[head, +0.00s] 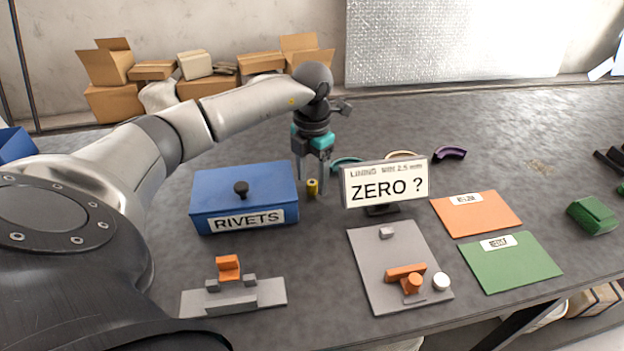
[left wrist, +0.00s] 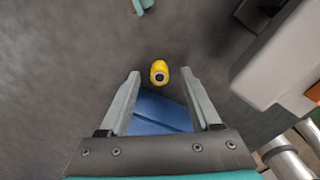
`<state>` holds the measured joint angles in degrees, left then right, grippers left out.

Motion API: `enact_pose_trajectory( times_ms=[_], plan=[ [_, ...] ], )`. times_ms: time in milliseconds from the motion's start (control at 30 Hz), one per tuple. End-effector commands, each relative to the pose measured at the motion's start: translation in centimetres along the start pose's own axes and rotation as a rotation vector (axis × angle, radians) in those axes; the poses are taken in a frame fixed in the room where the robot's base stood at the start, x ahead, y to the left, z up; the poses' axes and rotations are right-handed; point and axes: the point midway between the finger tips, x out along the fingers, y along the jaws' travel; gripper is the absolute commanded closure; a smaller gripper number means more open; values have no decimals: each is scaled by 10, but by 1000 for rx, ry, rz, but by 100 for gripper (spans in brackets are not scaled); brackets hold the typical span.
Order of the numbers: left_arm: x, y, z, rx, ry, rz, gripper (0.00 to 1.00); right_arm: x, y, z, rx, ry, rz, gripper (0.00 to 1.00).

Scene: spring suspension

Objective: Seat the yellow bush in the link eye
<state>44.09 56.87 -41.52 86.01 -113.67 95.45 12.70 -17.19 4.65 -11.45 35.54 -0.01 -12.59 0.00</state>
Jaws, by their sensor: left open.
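The yellow bush (head: 312,187) stands on the dark table just right of the blue RIVETS box. In the left wrist view the bush (left wrist: 159,72) shows its dark round bore. My left gripper (head: 314,178) points down over the bush with its fingers spread. In the left wrist view the bush appears between the tips of the open gripper (left wrist: 160,74); no contact shows. Orange parts (head: 410,279) sit on a grey plate, and another orange piece (head: 228,267) stands in a grey fixture. I cannot make out which holds the link eye. My right gripper is out of view.
The blue RIVETS box (head: 243,196) stands close left of my gripper. The ZERO ? sign (head: 385,184) stands close right. Orange (head: 478,217) and green (head: 515,265) mats lie further right. Curved lining pieces (head: 449,153) lie behind the sign.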

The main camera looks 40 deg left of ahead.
Motion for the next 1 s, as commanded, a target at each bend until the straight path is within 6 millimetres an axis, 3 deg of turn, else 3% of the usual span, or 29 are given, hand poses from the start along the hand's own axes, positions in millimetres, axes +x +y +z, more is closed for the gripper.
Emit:
enact_pose_trajectory(
  times_ms=[267,833,1000],
  plan=[
    [6,0,0,0,0,0,36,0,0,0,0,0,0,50],
    [5,0,0,0,0,1,97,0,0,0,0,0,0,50],
    [5,0,0,0,0,1,100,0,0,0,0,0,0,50]
  ],
)
